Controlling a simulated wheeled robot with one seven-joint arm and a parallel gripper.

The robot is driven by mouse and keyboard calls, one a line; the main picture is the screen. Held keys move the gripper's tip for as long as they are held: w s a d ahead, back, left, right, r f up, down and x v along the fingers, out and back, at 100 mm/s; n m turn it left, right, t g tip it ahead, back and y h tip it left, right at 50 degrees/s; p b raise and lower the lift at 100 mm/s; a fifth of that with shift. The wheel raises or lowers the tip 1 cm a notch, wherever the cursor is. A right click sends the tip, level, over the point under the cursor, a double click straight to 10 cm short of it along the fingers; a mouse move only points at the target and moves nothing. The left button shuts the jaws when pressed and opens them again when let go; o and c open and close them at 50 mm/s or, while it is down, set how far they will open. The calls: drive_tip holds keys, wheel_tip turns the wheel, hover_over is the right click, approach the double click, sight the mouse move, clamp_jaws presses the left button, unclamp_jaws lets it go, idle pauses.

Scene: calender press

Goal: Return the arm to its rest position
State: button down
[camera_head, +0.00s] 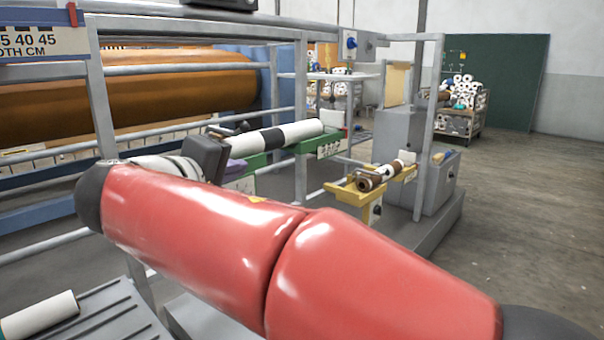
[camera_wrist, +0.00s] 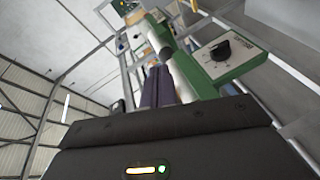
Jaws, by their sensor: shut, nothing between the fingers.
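My red arm reaches across the front of the head view, from lower right to left. Past it, my gripper (camera_head: 237,167) shows as purple fingers next to a dark block, near the green holder (camera_head: 257,161). In the wrist view the fingers of my gripper (camera_wrist: 164,74) are together and empty. Beyond them are a white roll (camera_wrist: 161,34) and the green holder (camera_wrist: 225,72) with a black knob. In the head view the white roll (camera_head: 301,130) with a dark band lies along the green holder. Whether the fingers touch the holder is unclear.
Grey frame posts (camera_head: 101,105) and rails stand close to my arm, with a large brown roller (camera_head: 170,80) behind. A yellow bracket (camera_head: 349,193) holds a smaller roll at right. A ribbed tray (camera_head: 112,312) is at lower left. Open floor (camera_head: 530,200) lies at right.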

drive_tip(key=s+d+f+m+g+y+p, duration=0.15)
drive_tip(key=s+d+f+g, duration=0.25)
drive_tip(key=d, duration=0.7)
drive_tip(key=s+d+f+m+g+p, duration=0.25)
drive_tip(key=s+d+f, duration=0.2)
drive_tip(key=d, duration=0.65)
drive_tip(key=s+d+f+m+g+y+p, duration=0.1)
drive_tip(key=s+d+f+m+y, duration=0.1)
drive_tip(key=s+f, duration=0.3)
drive_tip(key=s+d+f+m+g+y+p, duration=0.1)
drive_tip(key=s+d+f+m+y, duration=0.1)
drive_tip(key=s+f, duration=0.3)
drive_tip(key=shift+s+d+m+y+p, duration=0.25)
drive_tip(key=shift+s+m+y+p, duration=0.25)
drive_tip(key=shift+s+m, duration=0.5)
drive_tip(key=shift+g, duration=0.25)
